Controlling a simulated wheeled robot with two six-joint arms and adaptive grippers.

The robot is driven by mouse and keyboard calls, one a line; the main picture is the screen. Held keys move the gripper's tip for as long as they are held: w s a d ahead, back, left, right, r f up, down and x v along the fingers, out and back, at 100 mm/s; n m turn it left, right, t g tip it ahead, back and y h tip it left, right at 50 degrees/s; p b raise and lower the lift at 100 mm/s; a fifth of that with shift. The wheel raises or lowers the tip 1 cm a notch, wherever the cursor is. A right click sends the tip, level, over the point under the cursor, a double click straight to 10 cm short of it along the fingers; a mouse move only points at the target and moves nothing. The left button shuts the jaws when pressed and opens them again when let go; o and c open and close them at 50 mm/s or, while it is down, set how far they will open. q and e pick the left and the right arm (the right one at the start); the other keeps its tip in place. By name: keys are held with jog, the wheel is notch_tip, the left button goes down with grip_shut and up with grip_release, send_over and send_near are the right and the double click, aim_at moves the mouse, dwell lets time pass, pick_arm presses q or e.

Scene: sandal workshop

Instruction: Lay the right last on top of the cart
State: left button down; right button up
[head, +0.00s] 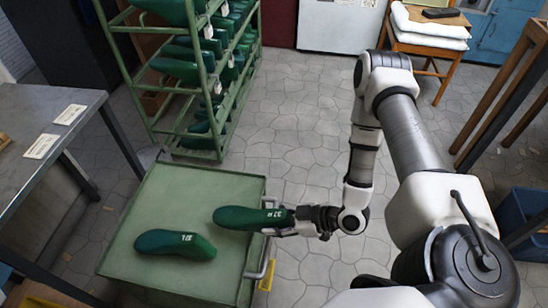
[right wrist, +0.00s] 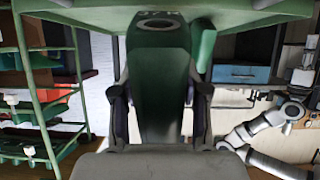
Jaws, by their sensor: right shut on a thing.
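The right last (head: 240,217), a dark green shoe form with white marking on its heel end, is held level over the right part of the green cart top (head: 170,210). My right gripper (head: 290,217) is shut on its heel end at the cart's right edge. The right wrist view shows the last (right wrist: 160,75) between both fingers. I cannot tell whether it touches the cart. Another green last (head: 175,245) lies on the cart's near part, left of the held one. A white arm, seemingly my left one, shows in the right wrist view; its gripper is too small to read.
A green rack (head: 222,120) with several green lasts stands behind the cart. A grey table (head: 50,110) with white cards is at left. The cart handle (head: 265,258) is at its right side. The cart's back and left areas are bare.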

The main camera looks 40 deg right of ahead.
aim_at(242, 218)
jog(key=shift+a, duration=0.15)
jog(key=shift+w+a+f+b, duration=0.1)
jog(key=shift+w+a+b, duration=0.3)
jog(key=shift+b, duration=0.15)
jog(key=w+a+b, duration=0.4)
jog(key=w+a, duration=0.1)
jog(key=w+a+b, duration=0.2)
jog(key=w+a, duration=0.6)
jog(key=shift+b, duration=0.3)
jog(key=shift+w+f+b, duration=0.1)
jog(key=shift+f+b, duration=0.85)
jog(key=shift+f, duration=0.6)
jog(key=o, duration=1.2)
